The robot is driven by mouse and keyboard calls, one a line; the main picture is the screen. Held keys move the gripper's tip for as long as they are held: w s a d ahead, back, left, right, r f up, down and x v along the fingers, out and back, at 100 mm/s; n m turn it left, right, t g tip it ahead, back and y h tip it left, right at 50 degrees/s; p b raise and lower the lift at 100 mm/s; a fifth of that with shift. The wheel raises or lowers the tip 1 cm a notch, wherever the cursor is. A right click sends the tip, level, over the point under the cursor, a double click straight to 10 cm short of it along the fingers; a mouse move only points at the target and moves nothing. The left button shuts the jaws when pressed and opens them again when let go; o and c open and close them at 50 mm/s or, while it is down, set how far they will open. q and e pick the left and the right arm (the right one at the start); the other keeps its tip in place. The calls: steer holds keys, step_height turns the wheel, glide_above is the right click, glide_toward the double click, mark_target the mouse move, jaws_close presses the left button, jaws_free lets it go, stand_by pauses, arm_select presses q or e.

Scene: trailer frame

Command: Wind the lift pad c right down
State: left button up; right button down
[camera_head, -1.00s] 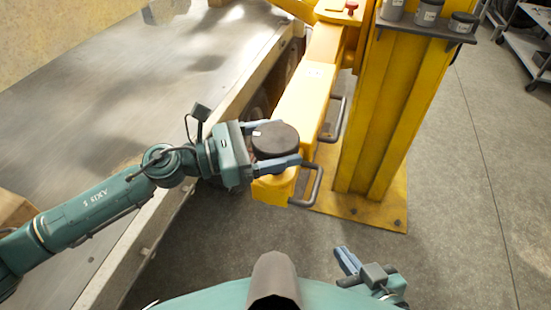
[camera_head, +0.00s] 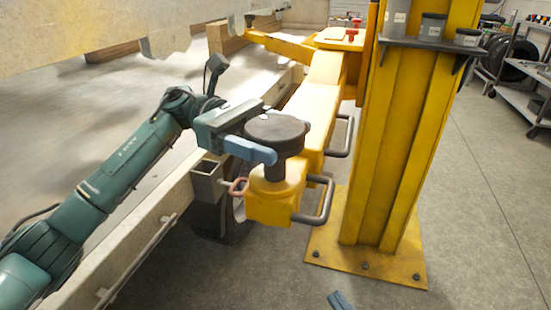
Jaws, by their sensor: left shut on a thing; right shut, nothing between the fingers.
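The dark round lift pad (camera_head: 276,128) stands on a short dark stem (camera_head: 279,168) at the near end of the yellow lift arm (camera_head: 307,110). No letter on the pad can be read. My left gripper (camera_head: 272,138) is shut on the pad from the left, with its blue near finger along the pad's front side; the far finger is mostly hidden. A gap with the stem showing lies between the pad and the yellow arm end. Only a fingertip of my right gripper (camera_head: 340,300) shows at the bottom edge, well away from the pad.
A yellow post (camera_head: 410,140) on a bolted base plate (camera_head: 400,268) stands right of the lift arm, with a shelf of grey pots (camera_head: 432,25). Dark handles (camera_head: 327,200) stick out from the arm. The trailer frame (camera_head: 165,215) runs along the left. The floor at right is open.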

arm_select(q)
steer(key=shift+r+m+g+y+b, duration=0.15)
steer(key=shift+m+g+y+b, duration=0.2)
steer(key=shift+m+g, duration=0.2)
steer(key=shift+m+g+y, duration=0.35)
steer(key=shift+g+y, duration=0.1)
steer(key=shift+g, duration=0.1)
steer(key=shift+m+g+y+b, duration=1)
steer(key=shift+g+y+b, duration=0.1)
steer(key=shift+y, duration=0.1)
steer(key=shift+m+g+y+b, duration=0.5)
steer(key=shift+m+y, duration=0.1)
steer(key=shift+y, duration=0.1)
arm_select(e)
steer(key=shift+a+f+t+y, duration=0.1)
steer(key=shift+a+t+y, duration=0.2)
steer(key=shift+a+y, duration=0.35)
arm_select(q)
steer(key=shift+r+y, duration=0.1)
steer(key=shift+y, duration=0.2)
arm_select(e)
steer(key=shift+d, duration=0.1)
arm_select(q)
steer(key=shift+a, duration=0.1)
arm_select(e)
steer(key=shift+r, duration=0.35)
